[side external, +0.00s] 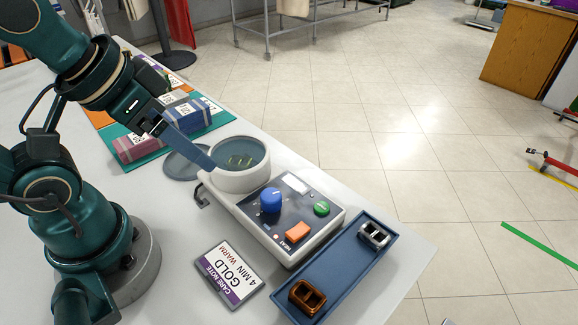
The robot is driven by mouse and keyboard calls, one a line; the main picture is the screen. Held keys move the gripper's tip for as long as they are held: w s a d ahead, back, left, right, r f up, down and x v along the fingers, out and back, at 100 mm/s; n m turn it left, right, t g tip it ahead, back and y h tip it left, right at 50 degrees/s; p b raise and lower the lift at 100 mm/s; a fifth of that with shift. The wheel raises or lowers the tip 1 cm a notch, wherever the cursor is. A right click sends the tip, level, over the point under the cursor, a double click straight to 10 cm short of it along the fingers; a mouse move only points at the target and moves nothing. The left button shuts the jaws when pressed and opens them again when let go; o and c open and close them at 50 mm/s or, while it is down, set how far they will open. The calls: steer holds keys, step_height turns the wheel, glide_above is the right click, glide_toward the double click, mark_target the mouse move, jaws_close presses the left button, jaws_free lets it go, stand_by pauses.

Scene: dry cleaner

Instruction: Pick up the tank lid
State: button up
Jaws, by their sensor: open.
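A flat, round grey-blue disc, which looks like the tank lid (181,168), lies on the white table just left of the white round tank (240,182). My gripper (210,164) reaches down from the upper left, its long blue finger angled across the lid toward the tank's left rim. The finger hides part of the lid. The gripper is open and nothing shows between its fingers, though only one finger is clear. I cannot tell whether the fingertip touches the rim or lid. The tank is uncovered, with small yellow-green marks or items inside.
The tank's control panel has a blue knob (270,200), an orange switch (298,232) and a green button (322,208). A blue tray (338,268) holds two metal pieces. A care-note card (229,274) lies in front. Folded bundles (138,147) sit on coloured mats behind.

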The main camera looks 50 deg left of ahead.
stand_by(0.4)
steer(key=shift+c, duration=1)
